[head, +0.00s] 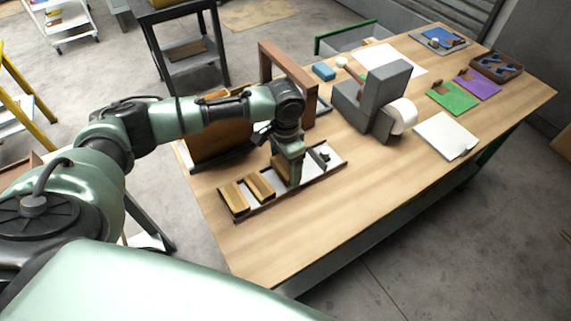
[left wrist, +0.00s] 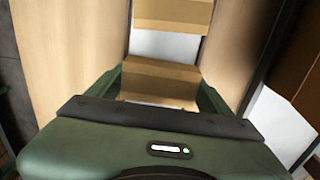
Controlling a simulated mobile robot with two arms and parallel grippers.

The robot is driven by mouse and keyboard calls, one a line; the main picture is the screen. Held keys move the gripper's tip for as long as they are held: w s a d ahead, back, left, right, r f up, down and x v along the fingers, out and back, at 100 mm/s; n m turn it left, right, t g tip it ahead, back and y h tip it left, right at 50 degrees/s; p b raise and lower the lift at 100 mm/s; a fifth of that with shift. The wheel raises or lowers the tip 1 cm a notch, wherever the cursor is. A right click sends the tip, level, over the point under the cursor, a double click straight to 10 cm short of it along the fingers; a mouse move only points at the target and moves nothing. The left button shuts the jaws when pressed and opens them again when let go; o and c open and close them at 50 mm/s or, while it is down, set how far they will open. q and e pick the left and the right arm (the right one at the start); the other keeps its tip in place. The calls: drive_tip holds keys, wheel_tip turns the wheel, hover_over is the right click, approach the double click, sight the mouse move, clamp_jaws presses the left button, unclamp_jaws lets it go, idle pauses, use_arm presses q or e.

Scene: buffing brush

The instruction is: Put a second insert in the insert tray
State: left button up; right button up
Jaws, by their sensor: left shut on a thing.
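The insert tray (head: 242,214) is a long, narrow tray with a dark rim and pale floor, near the table's front left. One wooden insert (head: 233,198) lies at its left end and another wooden insert (head: 260,187) lies beside it. My left gripper (head: 288,178) points down over the tray's middle, shut on a third wooden insert (left wrist: 160,82), which shows between the fingers in the left wrist view. In the head view the fingers largely hide this insert, and I cannot tell whether it touches the tray floor. A neighbouring insert (left wrist: 172,14) shows in the left wrist view. My right gripper is out of view.
A brown wooden frame (head: 311,104) and a tilted wooden panel (head: 213,147) stand close behind the tray. A grey machine with a white wheel (head: 403,115) stands further right. The table's front right is clear.

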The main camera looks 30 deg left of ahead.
use_arm(q)
drive_tip(key=shift+f, duration=0.15)
drive_tip(key=shift+f, duration=0.15)
drive_tip(key=shift+s+f, duration=0.1)
drive_tip(key=shift+f, duration=0.35)
